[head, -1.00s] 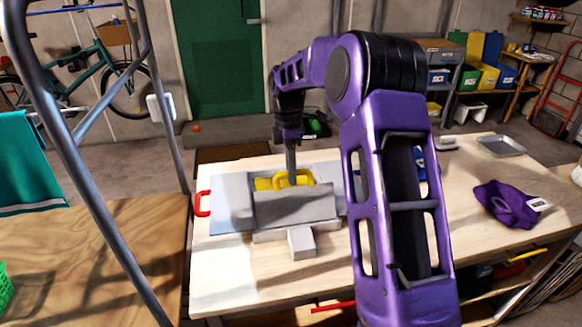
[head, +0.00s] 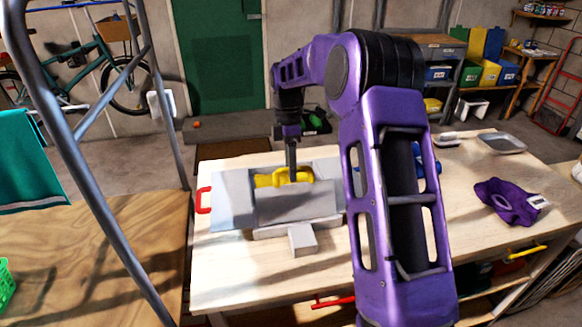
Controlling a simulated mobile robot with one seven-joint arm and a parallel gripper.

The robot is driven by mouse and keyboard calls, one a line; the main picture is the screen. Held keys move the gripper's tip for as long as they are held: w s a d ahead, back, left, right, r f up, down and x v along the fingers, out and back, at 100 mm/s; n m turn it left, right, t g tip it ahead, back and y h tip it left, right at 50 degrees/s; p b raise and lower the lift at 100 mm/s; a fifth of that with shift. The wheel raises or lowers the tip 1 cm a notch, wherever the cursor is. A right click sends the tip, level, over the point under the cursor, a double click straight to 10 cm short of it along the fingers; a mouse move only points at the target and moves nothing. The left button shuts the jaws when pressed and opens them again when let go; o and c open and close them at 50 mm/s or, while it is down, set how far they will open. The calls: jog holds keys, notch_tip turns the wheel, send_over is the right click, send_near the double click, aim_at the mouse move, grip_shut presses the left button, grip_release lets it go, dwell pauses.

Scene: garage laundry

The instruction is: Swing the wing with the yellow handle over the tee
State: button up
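The folding board lies on the workbench, with a pale blue-grey left panel (head: 232,197) visible. Its grey wing (head: 297,203) stands tilted up at the front middle, with the yellow handle (head: 283,178) at its upper edge. My gripper (head: 291,174) points down at the yellow handle and seems to touch it. Its fingers look like one narrow dark strip, so I cannot tell whether they are shut on the handle. I cannot make out the tee clearly; the raised wing and my arm hide part of the board.
A red handle (head: 203,200) is at the board's left edge and a blue handle (head: 418,170) shows behind my arm. A metal frame (head: 107,215) stands at left.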

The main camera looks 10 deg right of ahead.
jog(key=shift+r, duration=0.1)
jog(key=v, duration=1.7)
jog(key=shift+r, duration=0.1)
